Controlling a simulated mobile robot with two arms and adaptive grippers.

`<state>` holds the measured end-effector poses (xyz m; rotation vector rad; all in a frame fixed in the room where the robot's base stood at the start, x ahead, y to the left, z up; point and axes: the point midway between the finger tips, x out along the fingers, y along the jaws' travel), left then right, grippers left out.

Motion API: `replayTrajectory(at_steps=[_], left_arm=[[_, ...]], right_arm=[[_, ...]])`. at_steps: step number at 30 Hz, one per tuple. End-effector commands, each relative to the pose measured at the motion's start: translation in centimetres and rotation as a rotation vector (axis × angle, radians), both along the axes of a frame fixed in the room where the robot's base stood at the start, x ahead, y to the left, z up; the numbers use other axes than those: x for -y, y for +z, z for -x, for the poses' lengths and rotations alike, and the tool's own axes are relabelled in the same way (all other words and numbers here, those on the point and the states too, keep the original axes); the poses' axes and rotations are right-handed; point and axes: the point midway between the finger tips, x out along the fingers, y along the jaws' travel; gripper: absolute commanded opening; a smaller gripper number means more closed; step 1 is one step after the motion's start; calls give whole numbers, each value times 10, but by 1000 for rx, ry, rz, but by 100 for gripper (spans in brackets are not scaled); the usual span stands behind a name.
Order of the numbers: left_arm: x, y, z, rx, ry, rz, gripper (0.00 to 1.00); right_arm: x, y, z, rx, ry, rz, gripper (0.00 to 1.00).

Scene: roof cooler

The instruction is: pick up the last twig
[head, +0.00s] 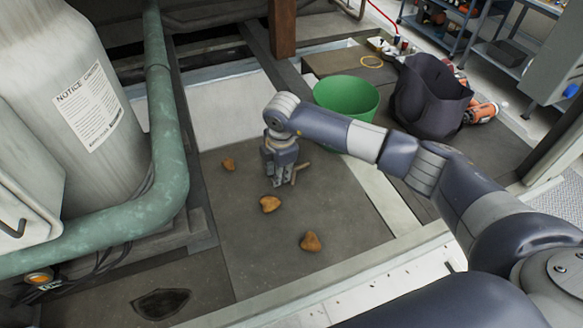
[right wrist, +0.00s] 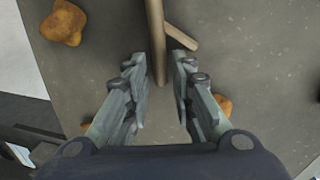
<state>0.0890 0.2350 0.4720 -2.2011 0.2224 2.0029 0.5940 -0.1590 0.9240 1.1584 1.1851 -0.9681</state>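The brown forked twig (head: 302,170) lies on the dark floor panel, partly hidden by my right gripper in the head view. My right gripper (head: 279,183) points down over the panel beside it. In the right wrist view the twig (right wrist: 156,28) runs from the top edge down into the gap between the right gripper's fingers (right wrist: 160,68). Its side branch leans right. The fingers are apart, with visible space on both sides of the twig. My left gripper is in neither view.
Three brown leaf-like pieces lie on the panel: one at the back (head: 229,164), one in the middle (head: 270,204), one in front (head: 310,242). A green bucket (head: 346,97) and dark bag (head: 428,97) stand behind. A green pipe (head: 165,130) and tank flank the left.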

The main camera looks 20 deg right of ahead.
Motion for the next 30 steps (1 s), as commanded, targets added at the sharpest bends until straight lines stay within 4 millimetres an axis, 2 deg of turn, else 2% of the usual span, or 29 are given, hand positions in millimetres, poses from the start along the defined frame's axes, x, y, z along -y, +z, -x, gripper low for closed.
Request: replayTrajectory(at_steps=[3, 10, 12, 14, 25, 30], left_arm=[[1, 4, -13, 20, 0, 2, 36], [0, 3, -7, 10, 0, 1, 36], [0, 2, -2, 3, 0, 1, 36], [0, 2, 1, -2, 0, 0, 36], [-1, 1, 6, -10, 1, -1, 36], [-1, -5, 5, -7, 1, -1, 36]], right_arm=[[0, -9, -1, -1, 0, 0, 23], [0, -11, -1, 0, 1, 0, 23], [0, -11, -1, 0, 1, 0, 9], [0, -10, -1, 0, 1, 0, 3], [0, -9, -1, 1, 0, 0, 3], [0, -1, -2, 3, 1, 0, 3]])
